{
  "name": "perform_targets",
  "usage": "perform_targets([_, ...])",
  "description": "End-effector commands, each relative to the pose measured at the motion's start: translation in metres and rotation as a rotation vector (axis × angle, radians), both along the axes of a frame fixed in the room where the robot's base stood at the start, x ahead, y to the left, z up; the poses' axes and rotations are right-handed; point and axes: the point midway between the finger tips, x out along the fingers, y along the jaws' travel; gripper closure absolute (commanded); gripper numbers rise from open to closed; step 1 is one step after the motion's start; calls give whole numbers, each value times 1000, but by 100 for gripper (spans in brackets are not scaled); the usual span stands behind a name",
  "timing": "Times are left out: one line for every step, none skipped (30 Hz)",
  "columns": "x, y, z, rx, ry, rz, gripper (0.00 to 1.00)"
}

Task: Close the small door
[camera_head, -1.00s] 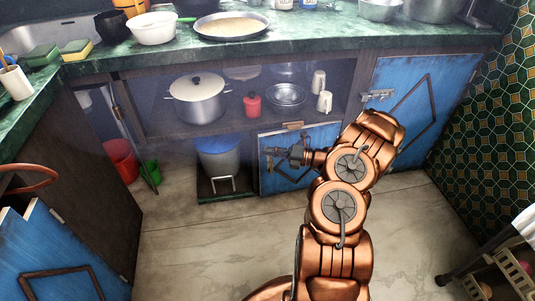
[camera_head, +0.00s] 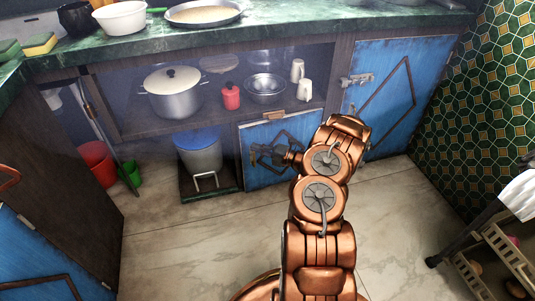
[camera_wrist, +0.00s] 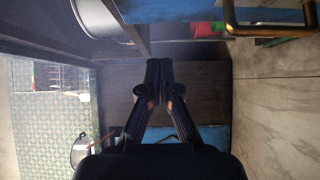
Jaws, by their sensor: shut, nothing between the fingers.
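The small door (camera_head: 285,135) is a blue low panel with a dark diamond frame and a wooden handle (camera_head: 277,115) on its top edge. It stands under the shelf, to the right of an opening with a bin. My gripper (camera_head: 257,155) is in front of its left part in the head view; I cannot tell whether they touch. In the wrist view my gripper (camera_wrist: 160,66) is shut and empty, its fingertips together before a dark brown panel (camera_wrist: 115,113). A strip of blue panel (camera_wrist: 195,134) shows beside the fingers. My arm hides part of the door's right side.
The shelf above holds a pot (camera_head: 173,95) and a red bottle (camera_head: 231,97). A taller blue door (camera_head: 385,95) is at right. Floor (camera_head: 180,235) is clear at left.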

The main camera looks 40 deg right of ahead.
Motion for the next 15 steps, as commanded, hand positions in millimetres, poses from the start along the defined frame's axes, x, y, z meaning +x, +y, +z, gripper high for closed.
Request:
perform_targets([8,5,-3,-1,0,3,100])
perform_targets([13,7,-3,-1,0,2,100])
perform_targets([19,10,-3,-1,0,1,100])
perform_targets([23,10,-3,-2,1,1,100])
perform_targets([27,8,-4,-5,1,1,100])
perform_targets([33,5,-3,-6,0,1,100])
perform_targets([36,4,-3,-5,-1,1,100])
perform_targets([40,3,-3,-4,-1,0,100])
perform_targets([43,2,-3,-3,1,-1,100])
perform_targets([46,1,-3,-3,1,0,100])
perform_targets([48,1,-3,-2,1,1,100])
perform_targets([51,0,-3,-2,1,1,100])
perform_targets([52,-1,-2,0,1,0,100])
perform_targets([54,-1,-2,0,1,0,100])
perform_targets([55,-2,-1,0,1,-1,100])
